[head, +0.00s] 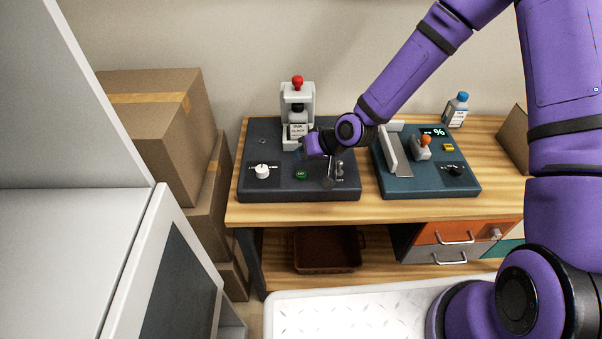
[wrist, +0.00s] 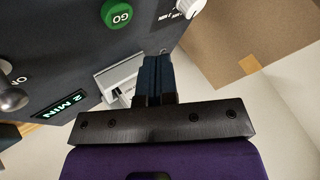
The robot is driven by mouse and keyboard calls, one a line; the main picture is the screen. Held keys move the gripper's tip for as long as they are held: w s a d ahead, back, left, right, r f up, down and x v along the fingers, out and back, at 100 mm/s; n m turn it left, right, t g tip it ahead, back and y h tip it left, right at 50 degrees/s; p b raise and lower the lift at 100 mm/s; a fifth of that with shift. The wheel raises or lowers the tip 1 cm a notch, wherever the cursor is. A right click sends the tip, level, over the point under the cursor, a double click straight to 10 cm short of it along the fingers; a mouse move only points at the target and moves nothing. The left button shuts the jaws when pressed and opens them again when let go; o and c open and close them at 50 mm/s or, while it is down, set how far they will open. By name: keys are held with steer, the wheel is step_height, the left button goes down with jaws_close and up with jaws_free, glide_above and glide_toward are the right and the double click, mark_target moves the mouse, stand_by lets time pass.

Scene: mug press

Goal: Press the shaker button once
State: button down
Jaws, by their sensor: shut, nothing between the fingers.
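The green GO button (head: 301,174) is on the front of a dark panel (head: 258,189) at the left of the table. It also shows in the wrist view (wrist: 118,14). My gripper (head: 304,150) is over the panel, behind the button in the head view. In the wrist view my gripper (wrist: 159,60) has its dark fingers together and empty, apart from the button. The exact fingertip height is hard to tell.
A white dial (head: 262,171) is left of the button and a metal lever (head: 340,171) is right of it. A second blue panel (head: 410,187) stands right; cardboard boxes (head: 160,125) stand left.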

mark_target(303, 172)
steer(key=shift+f, duration=1.5)
steer(key=shift+f, duration=0.1)
stand_by(0.9)
steer(key=shift+f, duration=0.3)
steer(key=shift+f, duration=0.45)
stand_by(0.8)
steer(key=shift+r, duration=0.9)
steer(key=shift+r, duration=2.5)
